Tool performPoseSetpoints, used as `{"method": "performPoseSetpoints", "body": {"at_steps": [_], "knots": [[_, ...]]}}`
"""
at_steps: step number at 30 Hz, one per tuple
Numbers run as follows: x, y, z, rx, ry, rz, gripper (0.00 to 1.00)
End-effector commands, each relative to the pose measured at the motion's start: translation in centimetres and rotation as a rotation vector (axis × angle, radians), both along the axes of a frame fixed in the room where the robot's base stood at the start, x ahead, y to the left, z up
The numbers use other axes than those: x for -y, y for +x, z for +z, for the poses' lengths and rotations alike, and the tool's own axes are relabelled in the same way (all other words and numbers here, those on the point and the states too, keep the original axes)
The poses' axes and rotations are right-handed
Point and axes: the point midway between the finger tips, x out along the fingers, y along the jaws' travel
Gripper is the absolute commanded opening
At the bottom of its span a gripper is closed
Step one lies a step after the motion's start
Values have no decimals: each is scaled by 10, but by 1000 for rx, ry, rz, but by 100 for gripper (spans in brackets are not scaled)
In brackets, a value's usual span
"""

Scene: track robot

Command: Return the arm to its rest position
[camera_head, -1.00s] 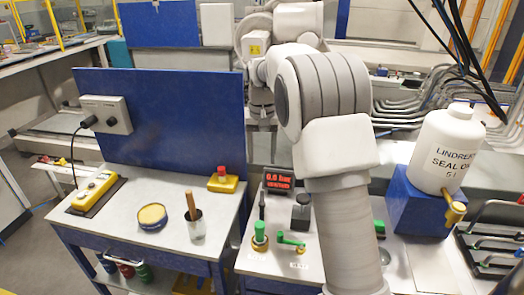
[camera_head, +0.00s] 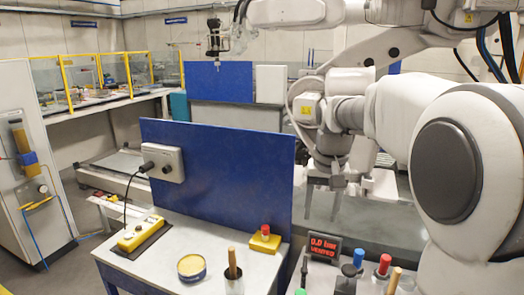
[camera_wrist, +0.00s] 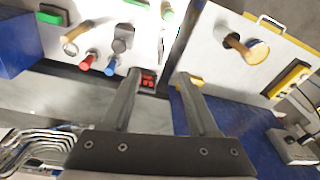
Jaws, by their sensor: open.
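My white arm fills the right of the head view, bent, with a large round joint close to the camera. In the wrist view, my gripper (camera_wrist: 160,76) has its two dark fingers spread, with nothing between them. The benches lie beyond the fingertips, with a gap to them that I cannot judge.
The blue panel (camera_head: 215,165) stands upright behind the left bench. The display (camera_head: 322,248) stands near coloured knobs (camera_head: 358,257).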

Motion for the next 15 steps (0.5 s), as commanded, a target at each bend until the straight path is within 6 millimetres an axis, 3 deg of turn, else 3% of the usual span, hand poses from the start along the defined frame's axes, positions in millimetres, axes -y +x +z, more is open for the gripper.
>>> {"method": "performPoseSetpoints", "body": {"at_steps": [6,15], "knots": [[1,-61,25,83,-3,37,60],[1,-142,33,194,-19,88,60]]}}
